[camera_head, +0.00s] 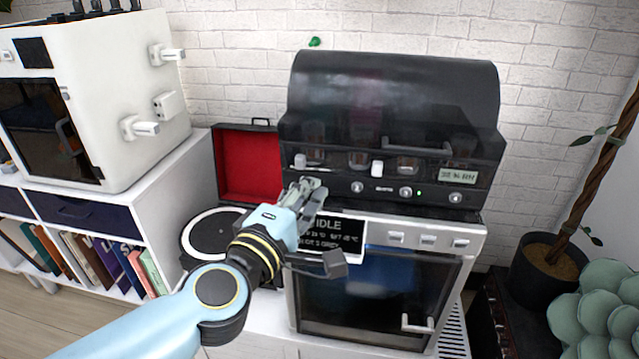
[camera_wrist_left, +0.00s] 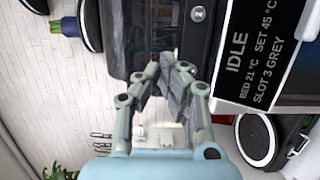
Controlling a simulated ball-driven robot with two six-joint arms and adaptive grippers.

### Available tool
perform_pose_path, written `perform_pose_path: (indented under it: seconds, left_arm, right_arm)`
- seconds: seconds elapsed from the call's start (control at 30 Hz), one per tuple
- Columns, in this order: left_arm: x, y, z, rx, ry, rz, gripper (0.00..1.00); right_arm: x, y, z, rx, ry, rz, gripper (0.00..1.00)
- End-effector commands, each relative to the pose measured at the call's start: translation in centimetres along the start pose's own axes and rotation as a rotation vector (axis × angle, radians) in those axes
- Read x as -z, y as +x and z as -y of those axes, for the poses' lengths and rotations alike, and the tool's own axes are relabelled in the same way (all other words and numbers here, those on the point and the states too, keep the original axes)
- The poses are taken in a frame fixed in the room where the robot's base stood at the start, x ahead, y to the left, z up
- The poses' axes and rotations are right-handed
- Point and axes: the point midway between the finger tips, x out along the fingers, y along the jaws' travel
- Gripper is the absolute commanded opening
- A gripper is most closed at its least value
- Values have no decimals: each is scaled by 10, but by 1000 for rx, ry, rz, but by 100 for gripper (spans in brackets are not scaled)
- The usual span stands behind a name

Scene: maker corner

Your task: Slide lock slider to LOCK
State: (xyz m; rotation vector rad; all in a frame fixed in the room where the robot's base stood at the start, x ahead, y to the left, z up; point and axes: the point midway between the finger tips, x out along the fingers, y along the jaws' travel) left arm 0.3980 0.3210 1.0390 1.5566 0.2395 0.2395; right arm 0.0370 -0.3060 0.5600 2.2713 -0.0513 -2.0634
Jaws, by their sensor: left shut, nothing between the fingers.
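The black upper unit (camera_head: 400,90) stands on the white machine with the display. I cannot tell which, if either, is the lock slider, and no LOCK lettering is readable. My left gripper (camera_head: 312,186) is in front of the unit's lower left, just below the left tab. Its fingers are shut and empty, also in the left wrist view (camera_wrist_left: 170,66). It hides part of the front panel there. My right gripper is out of view.
The display (camera_head: 335,238) reads IDLE, right below my left gripper. The machine's glass door (camera_head: 375,295) is shut. An open red-lined case (camera_head: 248,165) and a round black-and-white object (camera_head: 212,235) stand to the left. A white cabinet-like printer (camera_head: 120,100) is farther left.

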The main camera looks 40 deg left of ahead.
Motion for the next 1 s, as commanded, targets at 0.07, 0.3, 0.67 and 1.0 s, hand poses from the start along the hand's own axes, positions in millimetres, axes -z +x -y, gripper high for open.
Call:
perform_pose_path:
  seconds: [0.07, 0.3, 0.67, 1.0]
  left_arm:
    - [0, 18, -4, -4, 0, 1, 0]
    - [0, 70, -3, -3, 1, 0, 0]
    - [-36, 88, -1, -1, -1, 0, 0]
    - [-39, 88, -1, -1, 1, 0, 0]
  right_arm:
    - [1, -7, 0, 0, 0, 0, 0]
    - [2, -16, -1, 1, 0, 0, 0]
    - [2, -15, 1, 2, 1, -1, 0]
    - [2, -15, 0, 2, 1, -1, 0]
